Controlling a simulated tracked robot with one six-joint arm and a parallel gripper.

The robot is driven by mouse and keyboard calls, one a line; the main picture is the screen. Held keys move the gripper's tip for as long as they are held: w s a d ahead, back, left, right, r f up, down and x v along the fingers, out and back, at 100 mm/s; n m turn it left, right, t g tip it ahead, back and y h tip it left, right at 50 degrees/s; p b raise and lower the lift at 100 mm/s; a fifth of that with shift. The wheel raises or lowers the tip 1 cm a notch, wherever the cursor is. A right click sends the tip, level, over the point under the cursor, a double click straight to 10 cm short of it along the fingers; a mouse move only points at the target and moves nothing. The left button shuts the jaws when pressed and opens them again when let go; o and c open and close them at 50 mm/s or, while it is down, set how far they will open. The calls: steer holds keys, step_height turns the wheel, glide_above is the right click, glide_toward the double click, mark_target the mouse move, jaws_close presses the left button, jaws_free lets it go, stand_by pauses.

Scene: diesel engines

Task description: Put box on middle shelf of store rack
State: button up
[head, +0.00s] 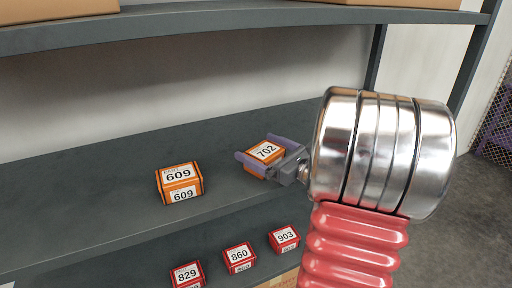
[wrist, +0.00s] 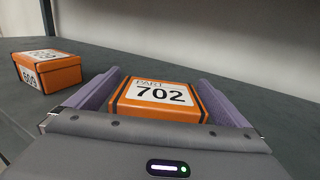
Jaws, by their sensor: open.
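An orange box labelled 702 (head: 265,151) rests on the middle shelf (head: 95,190) of the grey rack. It also shows in the wrist view (wrist: 160,99), label up. My gripper (head: 258,152) is open around it, with one purple finger on each side. In the wrist view my gripper (wrist: 160,92) shows narrow gaps between the fingers and the box sides; whether either finger touches is hard to tell. The lower part of the box is hidden by the gripper's body.
An orange box labelled 609 (head: 179,183) stands on the same shelf to the left. Red boxes 829 (head: 187,274), 860 (head: 239,257) and 903 (head: 284,239) sit on the shelf below. The upper shelf (head: 200,32) hangs above with cardboard boxes. The shelf's left part is clear.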

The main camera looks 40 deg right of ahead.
mark_target(276, 156)
steer(key=s, duration=0.6)
steer(key=s+d, duration=0.1)
steer(key=s, duration=0.2)
steer(key=shift+s, duration=0.35)
stand_by(0.6)
